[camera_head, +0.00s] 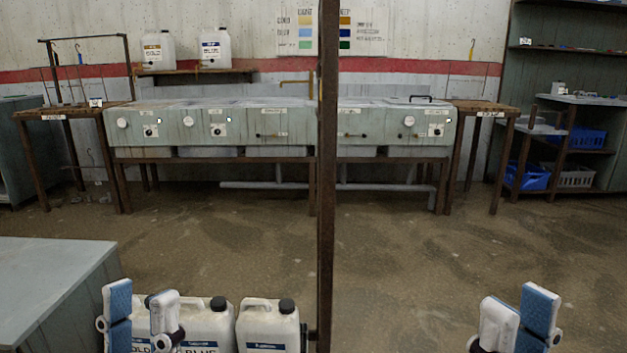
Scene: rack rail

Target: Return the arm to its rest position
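My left gripper (141,302) is at the bottom left, pointing up, with a blue-padded finger and a white finger. A gap shows between its fingers and nothing is held in it. White jugs with black caps stand behind it and to its right, and it covers part of the nearest one. My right gripper (518,304) is at the bottom right, over the floor. Its white finger and blue-padded finger stand apart at the tips, with nothing between them. Most of both arms is out of view below.
A grey-green bench (45,275) is at the lower left, near the jugs (268,325). A dark upright post (326,180) crosses the middle. A long row of tanks (220,125) stands along the back wall, with wooden tables at both ends. The brown floor (430,240) is clear.

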